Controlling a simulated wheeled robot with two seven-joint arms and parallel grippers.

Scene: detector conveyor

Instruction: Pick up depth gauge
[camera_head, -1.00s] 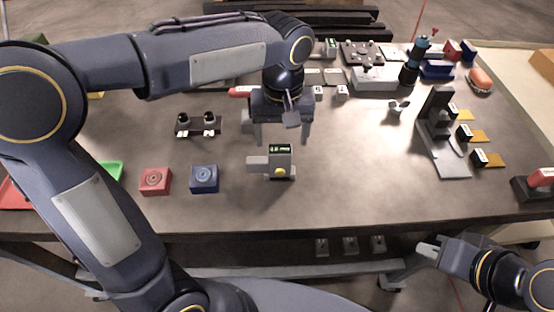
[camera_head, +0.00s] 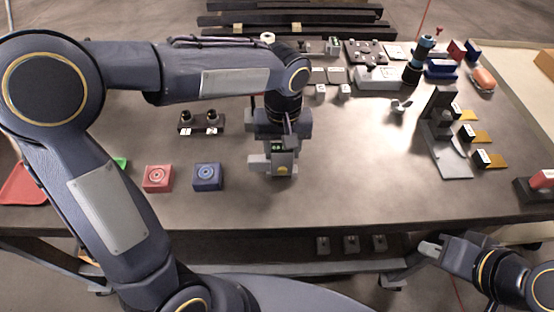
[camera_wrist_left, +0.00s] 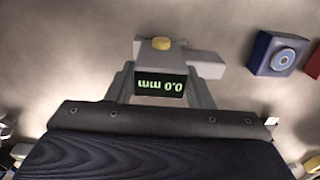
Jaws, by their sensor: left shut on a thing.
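The depth gauge (camera_head: 283,168) is a small grey block with a green-lit display and a yellow button, at the front middle of the table. In the left wrist view the depth gauge (camera_wrist_left: 185,58) shows its display reading "0.0 mm", upside down. My left gripper (camera_head: 280,150) is directly above it, pointing down, with its fingers on either side of the body and shut on it. In the left wrist view the left gripper (camera_wrist_left: 161,88) hides part of the gauge's lower side. I cannot tell whether the gauge touches the table. My right gripper (camera_head: 430,248) is in front of the table, low at the right.
A red block (camera_head: 157,178) and a blue block (camera_head: 207,176) stand left of the gauge. A dark holder (camera_head: 201,126) is behind them. A black stand (camera_head: 437,125) is at the right. The table right of the gauge is clear.

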